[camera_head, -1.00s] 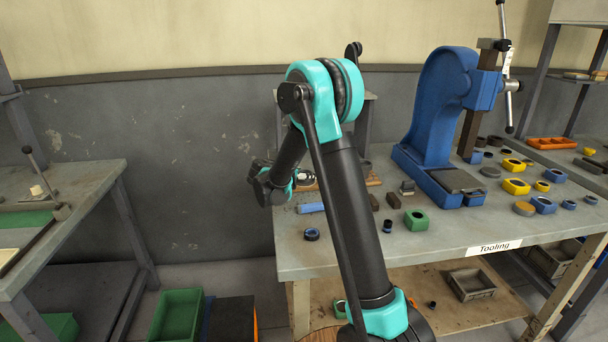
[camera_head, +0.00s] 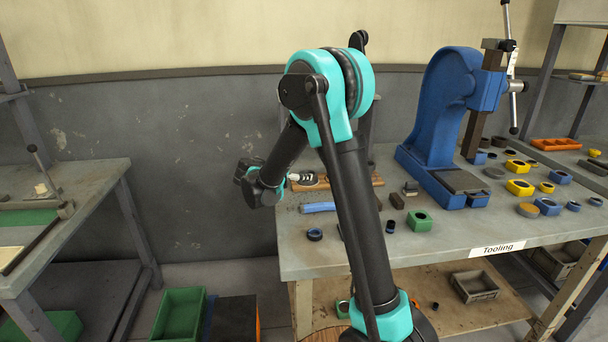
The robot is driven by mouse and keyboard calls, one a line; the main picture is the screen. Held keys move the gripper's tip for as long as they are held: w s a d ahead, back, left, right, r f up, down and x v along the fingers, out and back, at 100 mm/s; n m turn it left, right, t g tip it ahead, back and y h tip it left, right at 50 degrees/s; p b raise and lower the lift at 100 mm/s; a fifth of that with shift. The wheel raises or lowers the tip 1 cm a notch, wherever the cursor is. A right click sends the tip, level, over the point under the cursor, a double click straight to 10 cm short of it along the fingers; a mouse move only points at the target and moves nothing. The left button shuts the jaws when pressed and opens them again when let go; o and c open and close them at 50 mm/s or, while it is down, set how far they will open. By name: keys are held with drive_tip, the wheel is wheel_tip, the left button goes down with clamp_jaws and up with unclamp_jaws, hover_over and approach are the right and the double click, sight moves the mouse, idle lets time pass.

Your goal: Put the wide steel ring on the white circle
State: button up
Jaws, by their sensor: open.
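My arm rises in front of the bench and bends down to the left, so its wrist (camera_head: 262,186) is beyond the bench's left end. The fingers of my gripper cannot be made out at the wrist. I cannot pick out the wide steel ring for certain. A dark grey round piece (camera_head: 493,172) lies right of the press, too small to tell whether it is a ring. No white circle can be made out; my arm covers part of the bench top.
The bench (camera_head: 450,238) carries a blue arbor press (camera_head: 437,125), a green block (camera_head: 419,220), a blue ring (camera_head: 315,234), a blue rod (camera_head: 318,207) and several yellow and blue blocks. A wooden board (camera_head: 350,181) lies at the back left. Another table (camera_head: 95,185) stands left, with a gap between.

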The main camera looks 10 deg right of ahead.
drive_tip(key=v, duration=0.5)
drive_tip(key=shift+c, duration=0.6)
idle(0.8)
